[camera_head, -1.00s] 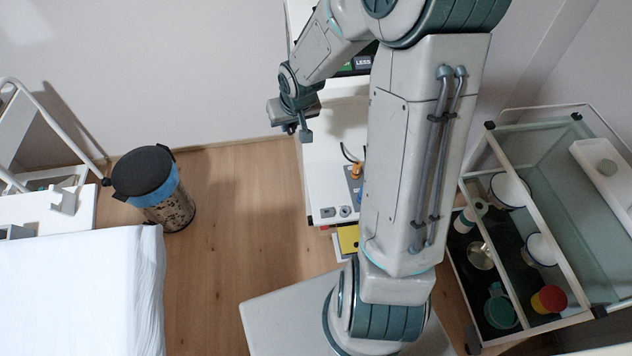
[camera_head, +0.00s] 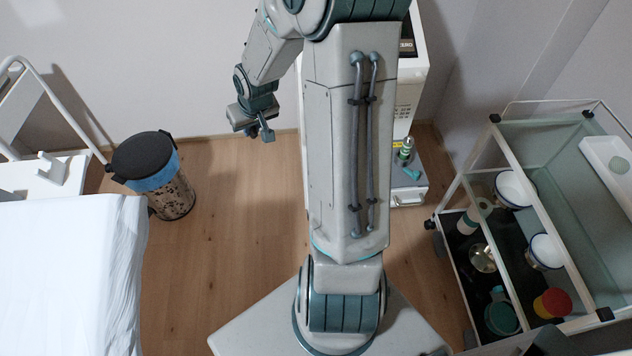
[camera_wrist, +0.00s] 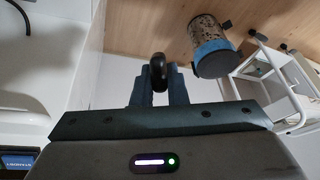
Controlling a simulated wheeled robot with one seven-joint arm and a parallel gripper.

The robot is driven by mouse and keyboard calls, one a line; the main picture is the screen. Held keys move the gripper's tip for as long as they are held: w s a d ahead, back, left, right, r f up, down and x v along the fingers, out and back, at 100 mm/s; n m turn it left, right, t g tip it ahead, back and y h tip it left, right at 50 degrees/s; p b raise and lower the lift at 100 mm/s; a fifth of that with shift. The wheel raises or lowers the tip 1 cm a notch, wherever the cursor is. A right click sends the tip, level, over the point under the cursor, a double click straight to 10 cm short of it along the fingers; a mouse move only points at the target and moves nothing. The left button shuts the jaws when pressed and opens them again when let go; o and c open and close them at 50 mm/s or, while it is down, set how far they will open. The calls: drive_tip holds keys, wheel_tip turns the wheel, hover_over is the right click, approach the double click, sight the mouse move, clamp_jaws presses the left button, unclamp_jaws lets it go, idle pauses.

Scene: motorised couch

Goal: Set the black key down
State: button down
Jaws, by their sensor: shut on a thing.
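The black key (camera_wrist: 159,72) shows in the wrist view as a dark rounded piece between my two fingertips. My gripper (camera_wrist: 159,84) is shut on it. In the head view my gripper (camera_head: 262,133) hangs in the upper middle, over the floor, left of my upright arm link. The key cannot be made out there.
A bin with a black lid and blue band (camera_head: 163,180) stands on the floor at left. The couch's white sheet (camera_head: 75,265) is lower left. A glass-shelved trolley (camera_head: 462,180) stands at right. A white cabinet (camera_head: 408,118) is partly hidden behind my arm. Wooden floor (camera_head: 235,200) lies bare.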

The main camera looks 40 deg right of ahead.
drive_tip(key=s+d+f+m+h+b, duration=0.1)
drive_tip(key=s+d+f+m+b, duration=0.1)
drive_tip(key=s+d+f+b, duration=0.5)
drive_tip(key=s+d+f+m+b, duration=0.1)
drive_tip(key=d+f+b, duration=0.4)
drive_tip(key=d, duration=0.6)
drive_tip(key=s+d+f+m+h+b, duration=0.1)
drive_tip(key=s+d+f+m+b, duration=0.1)
drive_tip(key=s+d+f+b, duration=0.45)
drive_tip(key=w+a+f, duration=0.1)
drive_tip(key=w+f, duration=0.1)
drive_tip(key=w, duration=0.1)
drive_tip(key=w+a+f, duration=0.2)
drive_tip(key=w+f, duration=0.1)
drive_tip(key=w, duration=0.1)
drive_tip(key=w+a+f+b, duration=0.1)
drive_tip(key=w+a+f, duration=0.1)
drive_tip(key=w, duration=0.1)
drive_tip(key=shift+w+f, duration=0.2)
drive_tip(key=shift+w, duration=0.15)
drive_tip(key=shift+f+b, duration=0.6)
drive_tip(key=shift+f, duration=1.4)
drive_tip(key=shift+f, duration=0.2)
drive_tip(key=c, duration=1.4)
unclamp_jaws()
drive_tip(key=shift+c, duration=0.2)
